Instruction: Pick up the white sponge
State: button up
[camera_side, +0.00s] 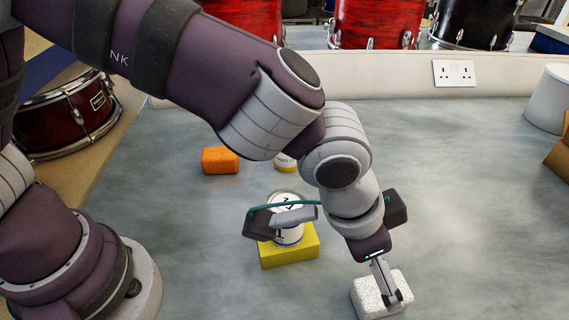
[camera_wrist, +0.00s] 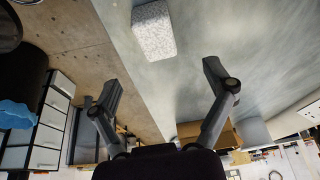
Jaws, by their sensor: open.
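The white sponge (camera_side: 368,298) is a speckled block lying on the grey bench top at the lower right of the side view. In the wrist view the white sponge (camera_wrist: 153,30) shows at the top, close to the bench edge and beyond my fingertips. My gripper (camera_side: 392,296) points down at the sponge in the side view and covers part of it. In the wrist view my gripper (camera_wrist: 161,75) has its two fingers wide apart with nothing between them. I cannot tell whether a finger touches the sponge.
A yellow block (camera_side: 290,254) with a white can (camera_side: 288,234) on it stands left of my gripper. An orange sponge (camera_side: 220,160) and another can (camera_side: 286,163) lie farther back. A white container (camera_side: 548,98) stands at the far right. Bench right of my gripper is clear.

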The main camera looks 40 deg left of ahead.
aim_at(380, 295)
jog(key=x, duration=0.9)
jog(key=shift+s+d+f, duration=0.15)
jog(key=shift+s+d, duration=0.05)
jog(key=shift+c, duration=0.2)
jog(key=c, duration=0.9)
